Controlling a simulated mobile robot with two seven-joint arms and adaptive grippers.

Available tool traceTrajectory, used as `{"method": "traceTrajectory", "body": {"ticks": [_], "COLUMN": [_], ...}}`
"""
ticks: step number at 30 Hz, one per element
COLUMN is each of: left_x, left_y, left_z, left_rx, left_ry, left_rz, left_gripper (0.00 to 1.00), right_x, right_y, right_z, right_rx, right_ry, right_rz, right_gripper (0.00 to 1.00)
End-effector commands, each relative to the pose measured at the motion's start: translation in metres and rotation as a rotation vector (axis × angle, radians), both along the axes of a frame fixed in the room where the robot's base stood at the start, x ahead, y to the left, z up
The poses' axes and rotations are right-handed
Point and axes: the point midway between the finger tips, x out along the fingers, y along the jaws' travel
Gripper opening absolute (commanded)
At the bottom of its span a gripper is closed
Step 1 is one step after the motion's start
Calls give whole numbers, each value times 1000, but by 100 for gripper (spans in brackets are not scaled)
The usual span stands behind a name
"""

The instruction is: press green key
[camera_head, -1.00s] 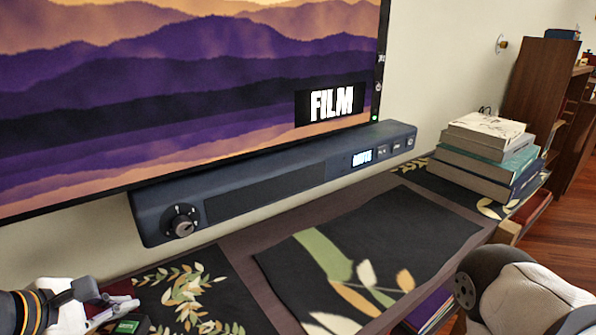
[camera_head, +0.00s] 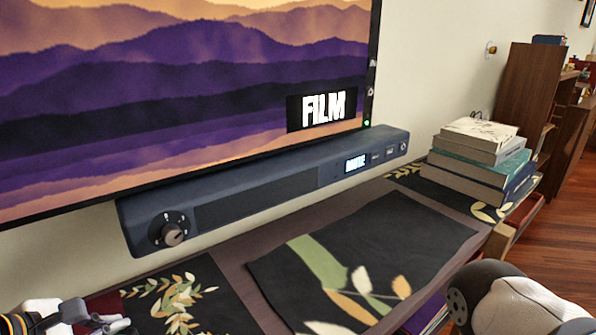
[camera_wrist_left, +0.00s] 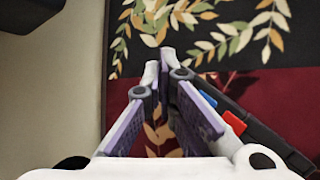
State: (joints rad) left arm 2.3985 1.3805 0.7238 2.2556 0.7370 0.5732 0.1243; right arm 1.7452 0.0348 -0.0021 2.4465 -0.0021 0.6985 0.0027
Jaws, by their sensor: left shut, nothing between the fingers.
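A dark remote-like device (camera_wrist_left: 262,135) with a blue key (camera_wrist_left: 207,98) and a red key (camera_wrist_left: 235,122) lies on the cloth in the left wrist view, to the right of my left gripper (camera_wrist_left: 158,66). No green key shows now; the gripper's fingers may be hiding it. My left gripper is shut and empty, with its purple-padded fingers over the dark red cloth beside the device. It also shows at the lower left of the head view (camera_head: 112,325). My right gripper is out of view.
A soundbar (camera_head: 275,188) with a knob (camera_head: 172,234) stands below the screen (camera_head: 190,90). Floral cloths (camera_head: 365,260) cover parts of the table. Stacked books (camera_head: 475,165) stand at the right.

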Motion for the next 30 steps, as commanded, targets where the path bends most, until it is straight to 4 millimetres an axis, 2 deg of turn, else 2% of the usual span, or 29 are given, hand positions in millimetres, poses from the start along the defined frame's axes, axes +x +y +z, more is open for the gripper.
{"method": "traceTrajectory", "body": {"ticks": [16, 23, 30], "left_x": [0, 0, 0], "left_y": [0, 0, 0], "left_z": [0, -10, -9], "left_rx": [0, 0, 1], "left_ry": [0, 3, 0], "left_rz": [0, -1, -1], "left_gripper": [0, 0, 0], "right_x": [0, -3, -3], "right_y": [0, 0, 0], "right_z": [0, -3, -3], "right_rx": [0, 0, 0], "right_ry": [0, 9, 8], "right_rz": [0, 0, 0], "right_gripper": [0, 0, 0]}}
